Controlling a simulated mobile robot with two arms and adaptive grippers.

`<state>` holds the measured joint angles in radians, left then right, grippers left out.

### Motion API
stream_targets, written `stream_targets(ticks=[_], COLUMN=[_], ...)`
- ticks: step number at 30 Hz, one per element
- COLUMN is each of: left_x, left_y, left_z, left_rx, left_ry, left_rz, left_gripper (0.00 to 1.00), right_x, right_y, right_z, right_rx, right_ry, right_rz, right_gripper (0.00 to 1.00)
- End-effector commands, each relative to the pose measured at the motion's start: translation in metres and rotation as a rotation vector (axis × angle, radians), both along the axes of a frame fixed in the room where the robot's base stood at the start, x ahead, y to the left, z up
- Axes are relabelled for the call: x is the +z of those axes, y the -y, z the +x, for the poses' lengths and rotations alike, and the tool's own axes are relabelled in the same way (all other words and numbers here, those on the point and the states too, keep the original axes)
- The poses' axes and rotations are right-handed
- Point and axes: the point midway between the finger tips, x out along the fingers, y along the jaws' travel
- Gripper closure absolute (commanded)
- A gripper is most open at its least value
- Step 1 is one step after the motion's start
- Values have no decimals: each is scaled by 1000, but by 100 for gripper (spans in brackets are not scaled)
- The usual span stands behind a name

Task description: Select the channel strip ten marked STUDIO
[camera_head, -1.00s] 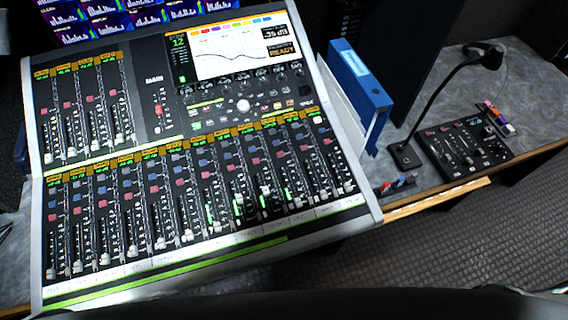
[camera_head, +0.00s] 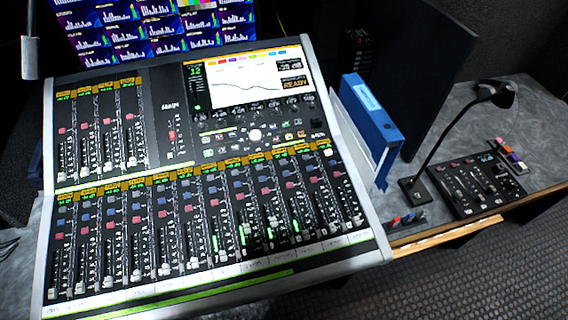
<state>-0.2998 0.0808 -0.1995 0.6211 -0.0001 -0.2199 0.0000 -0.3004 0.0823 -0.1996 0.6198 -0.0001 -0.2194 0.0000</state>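The mixing console (camera_head: 160,180) fills the left and middle of the head view, tilted in the picture. Its lower bank holds a row of channel strips (camera_head: 190,215) with faders, red and blue buttons and small yellow-topped displays. A white label row (camera_head: 215,277) runs below the faders; its writing is too small to read, so I cannot tell which strip is marked STUDIO. The console screen (camera_head: 245,85) shows a curve, a green 12 at its left and the word READY at its right. Neither of my grippers is in view.
A blue binder (camera_head: 370,110) stands right of the console. A gooseneck microphone (camera_head: 450,140) and a small control box (camera_head: 475,185) sit on the grey desk. Monitors (camera_head: 150,30) rise behind. A dark textured floor (camera_head: 480,265) lies at lower right.

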Motion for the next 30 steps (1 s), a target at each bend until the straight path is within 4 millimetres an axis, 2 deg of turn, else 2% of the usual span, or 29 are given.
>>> stream_targets(ticks=[11,21,30], left_x=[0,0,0], left_y=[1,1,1], left_z=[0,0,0], left_rx=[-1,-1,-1], left_ry=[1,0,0], left_rz=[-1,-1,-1], left_gripper=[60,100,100], right_x=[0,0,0], right_y=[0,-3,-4], right_z=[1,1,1], right_rx=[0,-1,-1], right_ry=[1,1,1], right_rz=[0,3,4], right_gripper=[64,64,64])
